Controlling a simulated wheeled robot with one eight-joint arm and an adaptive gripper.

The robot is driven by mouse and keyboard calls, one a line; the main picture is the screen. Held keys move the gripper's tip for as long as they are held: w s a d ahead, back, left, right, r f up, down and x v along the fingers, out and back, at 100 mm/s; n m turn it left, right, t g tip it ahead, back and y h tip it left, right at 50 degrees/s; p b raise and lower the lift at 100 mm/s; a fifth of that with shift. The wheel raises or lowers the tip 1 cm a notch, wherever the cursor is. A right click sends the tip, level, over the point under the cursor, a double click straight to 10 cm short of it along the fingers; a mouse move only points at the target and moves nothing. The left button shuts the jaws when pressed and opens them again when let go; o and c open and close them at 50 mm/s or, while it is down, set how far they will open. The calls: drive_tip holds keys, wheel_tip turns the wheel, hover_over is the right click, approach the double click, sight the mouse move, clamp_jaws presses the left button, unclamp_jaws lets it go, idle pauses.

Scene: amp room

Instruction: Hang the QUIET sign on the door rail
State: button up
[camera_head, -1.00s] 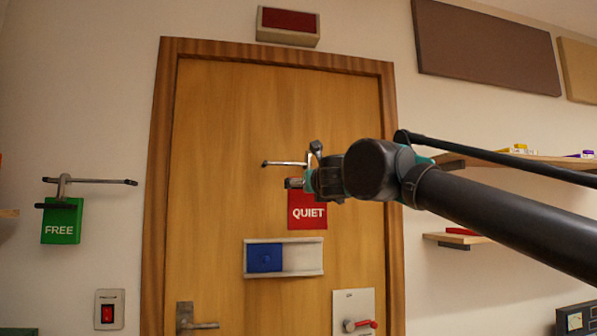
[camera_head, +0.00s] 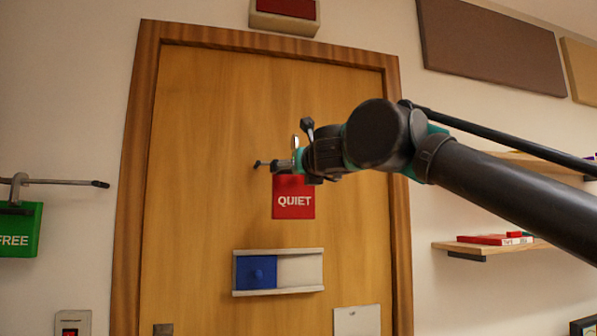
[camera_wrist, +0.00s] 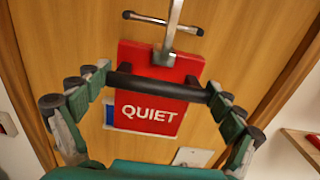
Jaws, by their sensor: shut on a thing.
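The red QUIET sign (camera_head: 293,203) is held upright in front of the wooden door. It also shows in the wrist view (camera_wrist: 150,122), with a black bar along its top and a metal hook (camera_wrist: 172,32) rising from it. My gripper (camera_wrist: 160,86) is shut on the black bar, one finger at each end. In the head view my gripper (camera_head: 292,166) hides the sign's top edge. The door rail (camera_wrist: 143,19) is a short bar with black ends; the hook's stem crosses in front of it. I cannot tell whether the hook is over the rail or touches it.
A blue and white sliding plate (camera_head: 300,270) is on the door below the sign. A green FREE sign (camera_head: 18,238) hangs from a wall rail (camera_head: 68,183) at the left. A shelf (camera_head: 478,252) with red boxes is at the right.

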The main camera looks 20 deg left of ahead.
sight(295, 184)
drive_tip(key=f+x, duration=0.3)
drive_tip(key=x, duration=1.2)
drive_tip(key=shift+f, duration=0.15)
idle(1.0)
drive_tip(key=shift+a, duration=0.1)
drive_tip(key=o, duration=1)
drive_tip(key=v, duration=1.2)
